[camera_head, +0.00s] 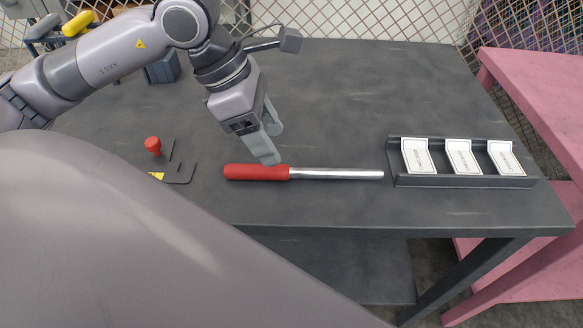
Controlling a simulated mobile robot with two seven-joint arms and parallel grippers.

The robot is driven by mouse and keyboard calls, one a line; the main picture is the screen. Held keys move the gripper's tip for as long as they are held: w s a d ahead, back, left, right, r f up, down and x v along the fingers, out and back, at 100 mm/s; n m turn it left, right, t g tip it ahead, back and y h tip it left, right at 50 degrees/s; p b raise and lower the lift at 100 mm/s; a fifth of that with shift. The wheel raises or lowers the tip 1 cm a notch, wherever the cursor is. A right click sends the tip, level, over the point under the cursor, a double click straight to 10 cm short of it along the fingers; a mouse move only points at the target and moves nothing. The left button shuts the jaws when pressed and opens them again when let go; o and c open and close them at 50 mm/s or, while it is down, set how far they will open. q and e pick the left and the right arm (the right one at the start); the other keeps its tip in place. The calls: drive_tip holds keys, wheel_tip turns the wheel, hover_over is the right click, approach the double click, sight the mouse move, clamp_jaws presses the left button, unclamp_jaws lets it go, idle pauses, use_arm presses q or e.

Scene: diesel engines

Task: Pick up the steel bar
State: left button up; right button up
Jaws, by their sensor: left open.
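The steel bar (335,174) lies flat on the dark grey table (350,100), with a red handle (256,172) at its left end and a bare metal shaft pointing right. My left gripper (270,146) is open and empty, pointing down just behind the bar, near where the red handle meets the shaft. One fingertip appears at the bar's far edge; I cannot tell whether it touches. My right gripper does not show.
A dark tray (460,182) with white cards stands right of the bar's tip. A red knob (153,145) and small black hooked pieces (181,180) lie at left. A pink table (545,100) stands at right, a wire fence behind. The table's middle back is clear.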

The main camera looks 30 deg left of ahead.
sight(283, 167)
use_arm(q)
drive_tip(key=shift+a+f, duration=0.15)
drive_tip(key=shift+f, duration=0.25)
drive_tip(key=x, duration=0.6)
drive_tip(key=shift+s+a+f, duration=0.1)
drive_tip(key=shift+a+f, duration=0.1)
drive_tip(key=shift+f, duration=0.1)
clamp_jaws()
drive_tip(key=shift+r, duration=0.15)
idle(0.6)
